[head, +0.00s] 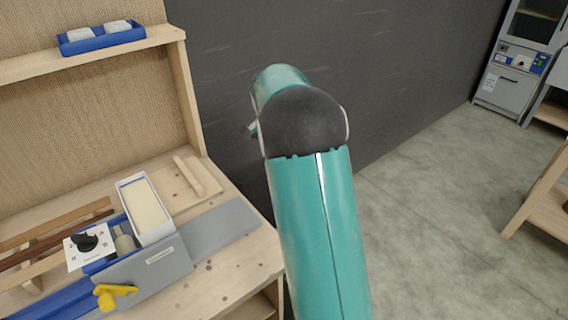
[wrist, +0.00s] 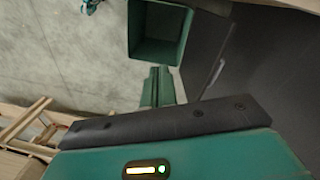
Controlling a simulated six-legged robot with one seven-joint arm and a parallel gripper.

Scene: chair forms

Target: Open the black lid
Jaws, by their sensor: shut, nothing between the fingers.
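In the wrist view, my gripper (wrist: 157,88) shows as two green fingers side by side, shut with nothing between them, beyond the dark bar of my wrist. A dark green, box-like container (wrist: 163,32) is above them in the picture, with its hollow inside showing. A large dark surface (wrist: 265,55) fills the right side, with a thin grey strip along it. I cannot tell whether this surface is the black lid or the wall. In the head view my teal arm rises in the middle and hides my gripper. No black lid can be made out there.
A wooden workbench (head: 225,285) stands at left with a grey and blue fixture (head: 150,265) and a yellow knob (head: 115,294). A blue tray (head: 100,38) sits on the shelf above. A dark wall (head: 400,60) runs behind. The concrete floor (head: 430,240) at right is mostly clear.

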